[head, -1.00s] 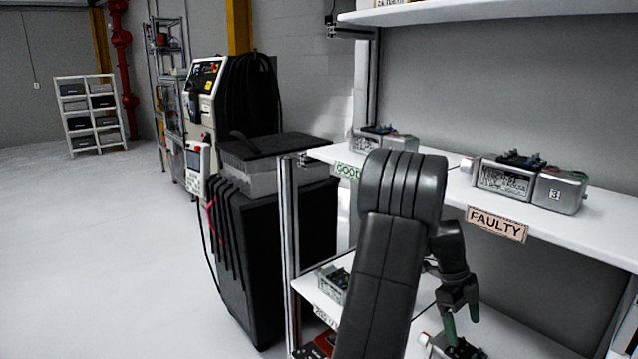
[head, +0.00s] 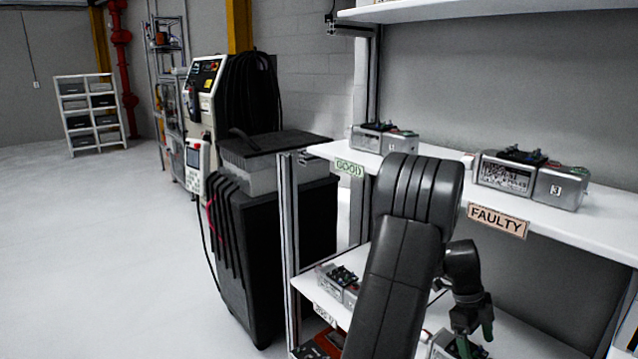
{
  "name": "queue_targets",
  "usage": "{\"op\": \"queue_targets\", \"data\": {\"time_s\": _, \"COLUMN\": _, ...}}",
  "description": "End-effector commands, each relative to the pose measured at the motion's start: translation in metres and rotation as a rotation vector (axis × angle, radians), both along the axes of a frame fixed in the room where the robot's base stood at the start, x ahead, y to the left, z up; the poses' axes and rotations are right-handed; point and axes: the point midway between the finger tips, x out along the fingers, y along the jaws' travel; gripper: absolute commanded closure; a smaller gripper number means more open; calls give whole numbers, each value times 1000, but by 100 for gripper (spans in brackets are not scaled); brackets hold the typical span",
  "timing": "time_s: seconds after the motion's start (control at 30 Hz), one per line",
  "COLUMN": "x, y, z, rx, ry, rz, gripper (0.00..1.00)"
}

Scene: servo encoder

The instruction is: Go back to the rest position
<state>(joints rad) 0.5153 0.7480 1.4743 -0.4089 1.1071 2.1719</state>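My gripper (head: 476,340) hangs at the end of my dark arm, low over the lower shelf (head: 500,335). Its two green fingertips are spread apart, and I see nothing held between them. A grey servo unit (head: 440,347) lies on the lower shelf just left of and below the fingers. It is partly hidden by my arm and gripper and cut by the picture's bottom edge. I cannot tell whether the fingers touch it.
The upper shelf (head: 615,225) holds a servo unit (head: 368,137) by the GOOD label (head: 349,168) and one marked 3 (head: 530,180) above the FAULTY label (head: 497,221). Another unit (head: 338,280) sits lower left. A black cabinet (head: 265,270) stands left; floor beyond is open.

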Motion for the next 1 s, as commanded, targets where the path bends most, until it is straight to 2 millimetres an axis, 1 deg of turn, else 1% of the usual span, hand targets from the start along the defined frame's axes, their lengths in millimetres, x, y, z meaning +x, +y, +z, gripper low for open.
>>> {"op": "queue_targets", "data": {"time_s": 0.03, "x": 0, "y": 0, "z": 13, "rx": -1, "ry": -4, "rz": 0, "gripper": 15}}
{"op": "queue_targets", "data": {"time_s": 0.17, "x": 1, "y": 0, "z": 39, "rx": -2, "ry": -4, "rz": -1, "gripper": 15}}
{"op": "queue_targets", "data": {"time_s": 0.2, "x": 3, "y": 3, "z": 45, "rx": 1, "ry": -1, "rz": 18, "gripper": 15}}
{"op": "queue_targets", "data": {"time_s": 0.6, "x": 52, "y": 59, "z": 60, "rx": 2, "ry": 1, "rz": 483, "gripper": 15}}
{"op": "queue_targets", "data": {"time_s": 1.0, "x": 92, "y": 119, "z": 77, "rx": 2, "ry": 3, "rz": 932, "gripper": 15}}
